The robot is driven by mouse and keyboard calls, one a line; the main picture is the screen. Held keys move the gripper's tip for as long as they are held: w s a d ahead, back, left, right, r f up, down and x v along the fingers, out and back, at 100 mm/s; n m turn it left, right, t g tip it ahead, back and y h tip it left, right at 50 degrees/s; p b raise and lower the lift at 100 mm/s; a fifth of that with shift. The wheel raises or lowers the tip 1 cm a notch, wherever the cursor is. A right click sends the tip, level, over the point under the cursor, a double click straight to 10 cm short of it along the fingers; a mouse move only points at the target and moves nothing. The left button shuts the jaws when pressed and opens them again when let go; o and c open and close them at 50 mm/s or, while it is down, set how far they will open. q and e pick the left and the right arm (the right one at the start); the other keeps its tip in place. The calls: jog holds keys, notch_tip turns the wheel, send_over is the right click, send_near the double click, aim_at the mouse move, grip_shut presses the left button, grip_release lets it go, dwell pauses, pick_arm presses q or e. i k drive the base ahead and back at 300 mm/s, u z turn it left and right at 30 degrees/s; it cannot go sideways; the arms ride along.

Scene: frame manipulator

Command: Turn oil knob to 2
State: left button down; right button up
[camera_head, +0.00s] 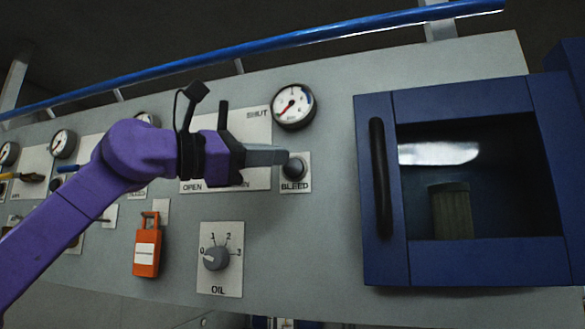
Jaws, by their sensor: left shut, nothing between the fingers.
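The oil knob (216,257) is a round grey knob on a white plate (233,285) marked OIL, low in the middle of the panel. Marks 0, 1, 2 and 3 run around it. A light pointer mark on the knob seems to face the 0 at the left. My left gripper (284,156) is shut and empty. Its fingertips are at the black BLEED button (295,168), above and to the right of the oil knob; I cannot tell whether they touch it. My right gripper is not in view.
A blue-framed cabinet (470,262) with a glass door and black handle (380,178) stands out at the right. An orange lockout tag (147,250) hangs left of the oil plate. A gauge (293,107) sits above BLEED. Panel below BLEED is clear.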

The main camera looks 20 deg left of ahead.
aim_at(217, 258)
jog(key=k, duration=1)
